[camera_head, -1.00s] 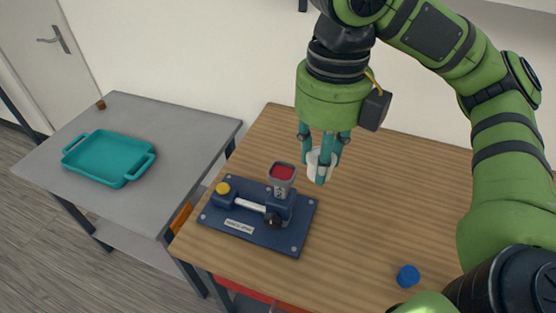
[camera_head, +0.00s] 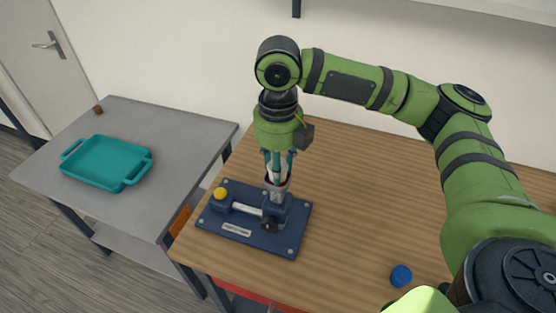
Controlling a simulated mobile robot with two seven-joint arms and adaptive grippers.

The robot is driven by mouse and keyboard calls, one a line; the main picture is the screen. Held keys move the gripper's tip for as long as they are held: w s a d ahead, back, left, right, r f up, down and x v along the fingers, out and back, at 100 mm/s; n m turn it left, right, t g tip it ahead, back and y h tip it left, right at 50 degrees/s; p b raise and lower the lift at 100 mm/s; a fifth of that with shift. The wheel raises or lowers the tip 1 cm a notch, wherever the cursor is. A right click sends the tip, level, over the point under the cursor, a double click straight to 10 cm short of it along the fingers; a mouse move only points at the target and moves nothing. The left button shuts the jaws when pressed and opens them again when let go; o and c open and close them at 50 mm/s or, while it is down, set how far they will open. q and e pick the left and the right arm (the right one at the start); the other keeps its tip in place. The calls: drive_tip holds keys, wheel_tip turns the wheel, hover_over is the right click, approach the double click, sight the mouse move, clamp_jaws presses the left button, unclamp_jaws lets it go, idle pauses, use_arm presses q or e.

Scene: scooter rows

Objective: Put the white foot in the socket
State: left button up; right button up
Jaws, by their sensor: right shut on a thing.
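The socket (camera_head: 277,194) is a pale cup with a red inside, standing on a post of the dark blue fixture (camera_head: 240,215) on the wooden table. My right gripper (camera_head: 277,173) points straight down over the socket, its teal fingertips at the cup's rim. It is shut on the white foot, which is mostly hidden by the fingers and the rim. I cannot tell how far the foot is inside the socket. My left gripper is out of view.
The fixture has a yellow knob (camera_head: 220,193) and a metal bar. A blue cap (camera_head: 401,276) lies on the wooden table (camera_head: 360,200) at front right. A teal tray (camera_head: 105,162) and a small brown object (camera_head: 98,109) are on the grey table at left.

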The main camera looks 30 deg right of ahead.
drive_tip(key=shift+f, duration=0.2)
drive_tip(key=o, duration=1.1)
drive_tip(key=shift+r, duration=0.1)
wheel_tip(320, 180, up, 12)
drive_tip(key=shift+r, duration=0.1)
